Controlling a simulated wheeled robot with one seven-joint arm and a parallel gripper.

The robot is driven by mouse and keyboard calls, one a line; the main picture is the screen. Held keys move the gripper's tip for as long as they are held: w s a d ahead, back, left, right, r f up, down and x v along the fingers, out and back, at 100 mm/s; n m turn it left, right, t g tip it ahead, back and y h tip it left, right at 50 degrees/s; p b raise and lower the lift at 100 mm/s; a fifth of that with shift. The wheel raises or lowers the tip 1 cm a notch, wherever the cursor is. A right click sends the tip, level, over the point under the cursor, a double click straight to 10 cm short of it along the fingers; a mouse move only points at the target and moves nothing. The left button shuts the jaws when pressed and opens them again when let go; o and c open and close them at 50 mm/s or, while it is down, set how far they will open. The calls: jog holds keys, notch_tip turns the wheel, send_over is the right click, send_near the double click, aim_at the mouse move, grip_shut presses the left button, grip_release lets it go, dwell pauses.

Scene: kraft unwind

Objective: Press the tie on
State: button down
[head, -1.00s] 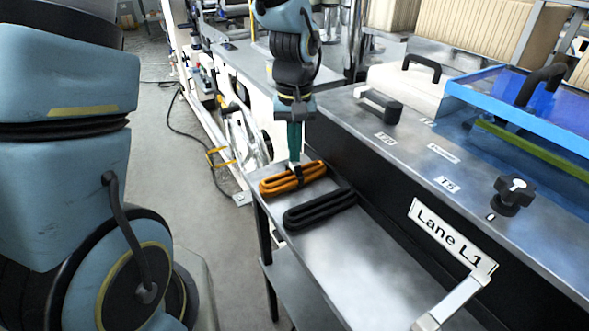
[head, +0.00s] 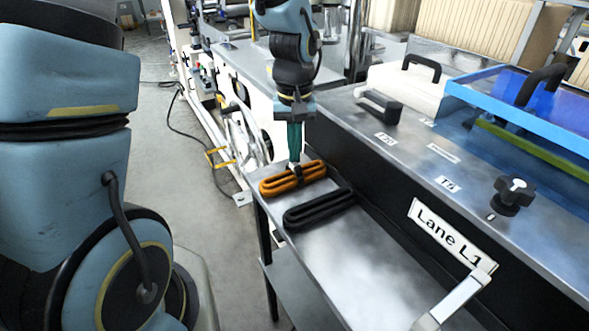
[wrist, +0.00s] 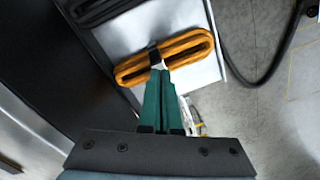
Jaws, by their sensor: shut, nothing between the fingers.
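The orange coiled bundle (head: 280,182) lies flat at the far left end of the metal shelf, and it also shows in the wrist view (wrist: 188,43). A dark tie (wrist: 154,53) crosses the middle of the orange bundle. My gripper (head: 294,164) points down with its green fingers closed together. Its tips are at the tie, over the middle of the orange bundle, and they cover part of it. In the wrist view the closed fingertips (wrist: 158,64) reach the tie. I cannot tell whether they touch or press on it.
A black coiled bundle (head: 319,210) lies just beside the orange one on the metal shelf (head: 345,265). The "Lane L1" sign (head: 450,236) and a black knob (head: 513,194) are on the machine at the right. The near part of the shelf is clear.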

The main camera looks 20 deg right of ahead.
jog(key=shift+f, duration=0.4)
dwell(0.8)
jog(key=shift+r, duration=0.15)
jog(key=shift+r+p, duration=2.8)
jog(key=shift+r, duration=0.65)
jog(key=w+a+r+n+t+b, duration=0.1)
jog(key=a+r+n, duration=0.1)
jog(key=a, duration=2.3)
jog(key=shift+a+n+t, duration=0.2)
jog(key=shift+n+t, duration=0.1)
